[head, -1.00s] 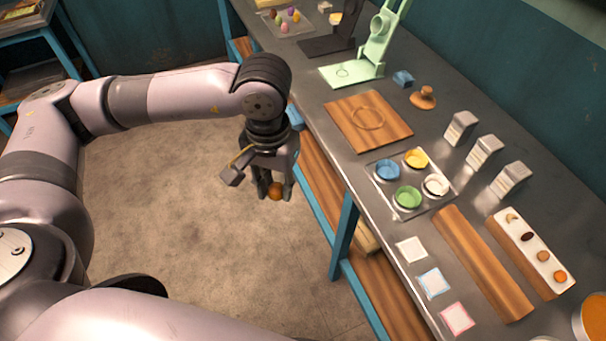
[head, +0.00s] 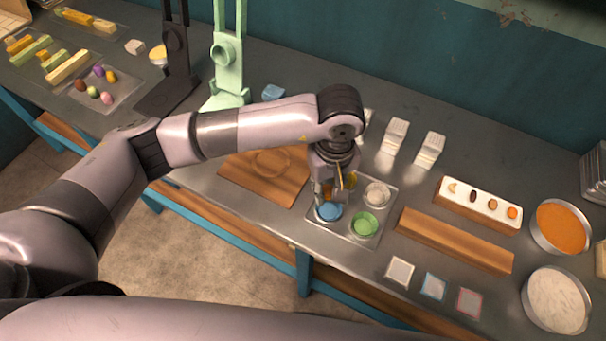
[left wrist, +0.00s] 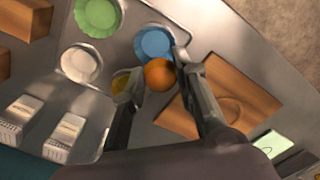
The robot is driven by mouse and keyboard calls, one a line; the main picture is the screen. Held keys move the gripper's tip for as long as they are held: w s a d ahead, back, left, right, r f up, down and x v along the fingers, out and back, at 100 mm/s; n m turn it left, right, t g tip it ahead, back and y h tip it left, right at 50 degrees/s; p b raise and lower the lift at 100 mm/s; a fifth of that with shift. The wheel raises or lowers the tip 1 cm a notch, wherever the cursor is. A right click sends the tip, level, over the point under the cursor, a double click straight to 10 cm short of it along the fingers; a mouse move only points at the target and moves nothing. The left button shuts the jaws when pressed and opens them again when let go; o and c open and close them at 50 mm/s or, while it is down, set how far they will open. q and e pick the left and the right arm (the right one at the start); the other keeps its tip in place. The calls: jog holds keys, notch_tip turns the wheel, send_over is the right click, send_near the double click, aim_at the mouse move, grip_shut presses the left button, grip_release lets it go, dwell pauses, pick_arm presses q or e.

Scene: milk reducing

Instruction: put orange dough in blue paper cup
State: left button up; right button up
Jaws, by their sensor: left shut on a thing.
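The orange dough (left wrist: 159,75) is a round ball between the fingertips of my left gripper (left wrist: 154,70), which is shut on it. In the head view, my left gripper (head: 331,190) points down over the left part of the cup tray, and its fingers hide most of the dough. The blue paper cup (head: 328,212) sits in the tray just below the fingers; in the left wrist view the blue cup (left wrist: 155,42) shows beside the dough, partly covered by it and a finger. The dough appears above the cup, held clear. My right gripper is not in view.
The metal tray (head: 346,236) also holds a green cup (head: 365,224), a white cup (head: 377,194) and a partly hidden yellow cup (left wrist: 122,83). A wooden board (head: 240,180) lies left of it. A wooden block (head: 455,241) lies right, with white cartons (head: 430,150) behind.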

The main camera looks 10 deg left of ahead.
pick_arm(q)
jog(key=shift+d, duration=0.25)
jog(key=shift+d+f, duration=0.1)
jog(key=shift+f, duration=0.05)
jog(key=shift+d+f, duration=0.15)
jog(key=shift+f, duration=0.2)
jog(key=shift+s+f, duration=0.1)
jog(key=shift+f, duration=0.2)
notch_tip(320, 180, down, 4)
jog(key=shift+r+b, duration=0.25)
jog(key=shift+b, duration=0.9)
jog(key=shift+f+b, duration=0.25)
jog(key=shift+b, duration=0.15)
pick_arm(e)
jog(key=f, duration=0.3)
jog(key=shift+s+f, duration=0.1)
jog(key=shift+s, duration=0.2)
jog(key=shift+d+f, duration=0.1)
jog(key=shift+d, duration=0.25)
